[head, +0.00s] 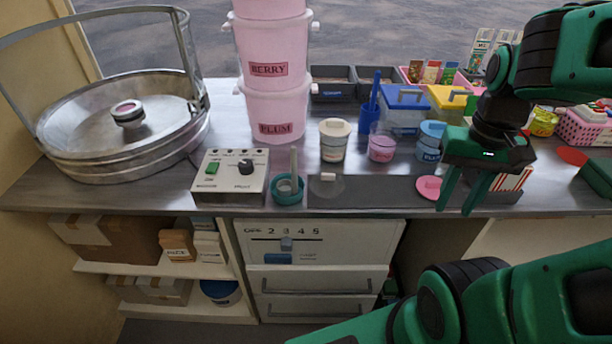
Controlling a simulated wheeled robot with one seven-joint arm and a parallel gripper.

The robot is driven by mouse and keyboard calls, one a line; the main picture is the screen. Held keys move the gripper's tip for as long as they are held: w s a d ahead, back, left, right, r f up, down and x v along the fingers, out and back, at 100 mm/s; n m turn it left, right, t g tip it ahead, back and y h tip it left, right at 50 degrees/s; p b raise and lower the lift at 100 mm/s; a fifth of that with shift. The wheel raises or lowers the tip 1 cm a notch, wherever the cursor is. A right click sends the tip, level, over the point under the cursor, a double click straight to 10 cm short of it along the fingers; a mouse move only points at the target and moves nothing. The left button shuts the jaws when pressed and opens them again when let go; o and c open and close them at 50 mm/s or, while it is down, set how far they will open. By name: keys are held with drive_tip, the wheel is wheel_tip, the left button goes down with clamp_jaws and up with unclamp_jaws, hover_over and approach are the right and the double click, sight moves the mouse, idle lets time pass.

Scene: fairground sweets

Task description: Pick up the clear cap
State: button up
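The clear cap (327,188) is a see-through disc with a small pale knob, lying on the dark grey mat near the counter's front edge. My gripper (455,209) is to the right of it, pointing down over the front part of the counter. Its two green fingers are apart with nothing visible between them. The clear cap is apart from the gripper and nothing covers it.
A pink lid (429,187) lies between the cap and my gripper. A teal ring-shaped holder (287,190) stands left of the cap. A cream-lidded tub (333,140) and a pink cup (382,148) stand behind. The dark mat (380,192) is bare between the lids.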

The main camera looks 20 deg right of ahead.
drive_tip(key=shift+w, duration=0.2)
drive_tip(key=o, duration=1.4)
drive_tip(key=shift+w+a+r+n, duration=0.3)
drive_tip(key=shift+w+r+n, duration=0.1)
drive_tip(key=shift+r+n, duration=0.4)
drive_tip(key=shift+c, duration=0.2)
drive_tip(key=shift+o, duration=1.2)
drive_tip(key=w+n, duration=0.1)
drive_tip(key=w+a+n, duration=0.1)
drive_tip(key=w, duration=0.1)
drive_tip(key=shift+r, duration=0.1)
drive_tip(key=w+a+n, duration=0.5)
drive_tip(key=w, duration=0.1)
drive_tip(key=w+a+n, duration=1)
drive_tip(key=w+n, duration=0.1)
drive_tip(key=shift+w+r, duration=0.15)
drive_tip(key=shift+w, duration=0.15)
hover_over(328, 174)
drive_tip(key=f, duration=0.4)
drive_tip(key=shift+s+d+f, duration=0.15)
drive_tip(key=shift+d+f, duration=0.05)
drive_tip(key=shift+d, duration=0.05)
drive_tip(key=shift+a+f, duration=0.15)
drive_tip(key=shift+f, duration=1.45)
drive_tip(key=shift+a+f, duration=0.1)
drive_tip(key=shift+f, duration=1.45)
